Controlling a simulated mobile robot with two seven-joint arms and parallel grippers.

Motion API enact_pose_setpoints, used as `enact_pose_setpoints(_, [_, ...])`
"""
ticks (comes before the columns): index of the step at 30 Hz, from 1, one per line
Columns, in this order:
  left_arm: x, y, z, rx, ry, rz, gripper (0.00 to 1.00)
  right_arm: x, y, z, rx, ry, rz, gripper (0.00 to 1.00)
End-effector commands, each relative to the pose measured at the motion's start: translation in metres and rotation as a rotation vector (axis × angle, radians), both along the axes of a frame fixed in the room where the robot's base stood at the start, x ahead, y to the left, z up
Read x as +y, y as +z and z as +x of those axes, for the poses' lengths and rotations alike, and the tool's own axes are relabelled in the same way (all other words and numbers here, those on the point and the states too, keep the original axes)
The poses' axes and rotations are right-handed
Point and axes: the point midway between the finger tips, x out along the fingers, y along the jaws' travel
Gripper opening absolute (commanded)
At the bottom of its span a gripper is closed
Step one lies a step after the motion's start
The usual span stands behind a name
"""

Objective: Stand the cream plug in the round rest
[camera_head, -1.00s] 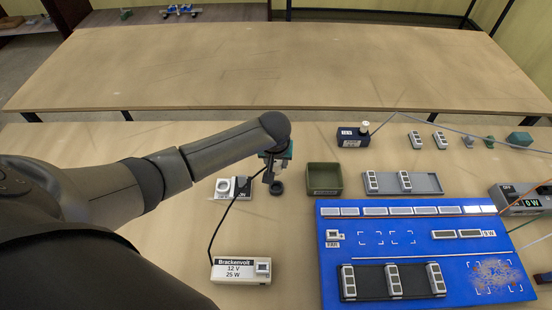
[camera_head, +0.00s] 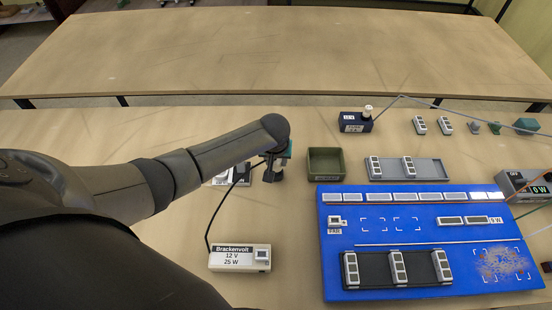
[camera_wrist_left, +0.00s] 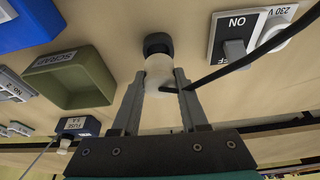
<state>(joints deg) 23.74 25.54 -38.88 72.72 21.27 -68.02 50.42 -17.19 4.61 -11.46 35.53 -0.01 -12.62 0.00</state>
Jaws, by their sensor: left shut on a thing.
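My left gripper (camera_wrist_left: 158,92) is shut on the cream plug (camera_wrist_left: 158,73), which shows between the two fingers in the left wrist view. A black cable runs from the plug to the right. The round rest (camera_wrist_left: 158,43) is a dark ring straight beyond the plug's end. The plug overlaps the rest there, and I cannot tell whether it sits in it. In the head view the left gripper (camera_head: 279,166) is right over the dark rest (camera_head: 272,177), and the plug is hidden. The right gripper is not in view.
The white Brackenvolt supply (camera_head: 240,258), with the cable, lies nearer me. A switch and socket plate (camera_wrist_left: 240,40) is close beside the rest. An olive bin (camera_head: 326,163) stands right of the gripper. The blue board (camera_head: 345,290) fills the right front.

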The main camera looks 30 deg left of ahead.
Motion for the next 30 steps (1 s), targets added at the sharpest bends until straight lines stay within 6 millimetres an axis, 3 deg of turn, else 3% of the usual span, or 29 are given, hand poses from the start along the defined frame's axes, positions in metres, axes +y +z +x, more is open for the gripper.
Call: enact_pose_setpoints(30, [-0.0003,0.0002,0.0001,0.000,0.000,0.000,0.00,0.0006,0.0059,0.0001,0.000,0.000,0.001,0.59])
